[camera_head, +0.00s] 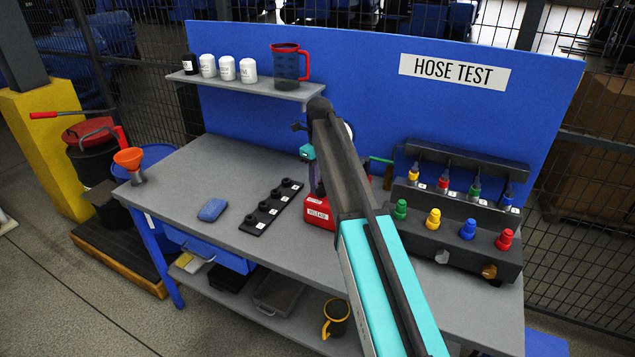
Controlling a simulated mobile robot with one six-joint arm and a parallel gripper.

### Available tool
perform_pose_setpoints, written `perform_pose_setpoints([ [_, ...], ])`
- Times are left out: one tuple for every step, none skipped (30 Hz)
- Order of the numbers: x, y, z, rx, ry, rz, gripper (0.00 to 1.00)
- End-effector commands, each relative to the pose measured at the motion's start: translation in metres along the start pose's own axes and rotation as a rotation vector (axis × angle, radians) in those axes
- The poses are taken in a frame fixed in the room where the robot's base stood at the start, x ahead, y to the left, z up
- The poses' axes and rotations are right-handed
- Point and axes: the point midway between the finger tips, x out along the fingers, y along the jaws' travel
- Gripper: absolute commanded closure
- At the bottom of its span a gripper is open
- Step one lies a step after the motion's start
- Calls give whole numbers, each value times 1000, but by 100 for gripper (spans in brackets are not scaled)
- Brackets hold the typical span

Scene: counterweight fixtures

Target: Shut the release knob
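A red box (319,213) labelled RELEASE sits on the workbench near its middle. My arm crosses in front of its right side, and the knob itself cannot be made out. A green bar (381,160) sticks out to the right of my arm, above and behind the box; I cannot tell what it belongs to. My arm's far end bends down above the box, with a small teal wrist part showing at its left. My gripper is mostly hidden behind the arm, and its fingers cannot be made out. I cannot tell whether it touches anything.
A dark fixture (450,243) with coloured connectors stands right of my arm. A black strip (272,207) with several sockets and a blue pad (212,210) lie on the workbench (190,172). A shelf (250,88) holds bottles and a jug (287,66). An orange funnel (128,158) stands at the left edge.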

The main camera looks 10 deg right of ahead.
Motion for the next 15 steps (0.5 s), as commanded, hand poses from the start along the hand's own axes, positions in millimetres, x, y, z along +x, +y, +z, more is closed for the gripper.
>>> perform_pose_setpoints([
  [-3,-2,4,3,-11,-6,90],
  [-3,-2,4,4,-11,-6,90],
  [-3,-2,4,4,-11,-6,90],
  [-3,-2,4,4,-11,-6,90],
  [-3,-2,4,4,-11,-6,90],
  [-3,-2,4,4,-11,-7,90],
  [-3,-2,3,3,-10,-6,90],
  [-3,-2,3,3,-10,-7,90],
  [-3,-2,3,3,-10,-7,90],
  [-3,-2,3,3,-10,-7,90],
  [-3,-2,3,3,-11,-7,63],
  [-3,-2,3,3,-10,-7,56],
  [-3,-2,3,3,-9,-6,51],
  [-3,-2,3,3,-9,-6,49],
  [-2,-2,2,3,-8,-5,49],
])
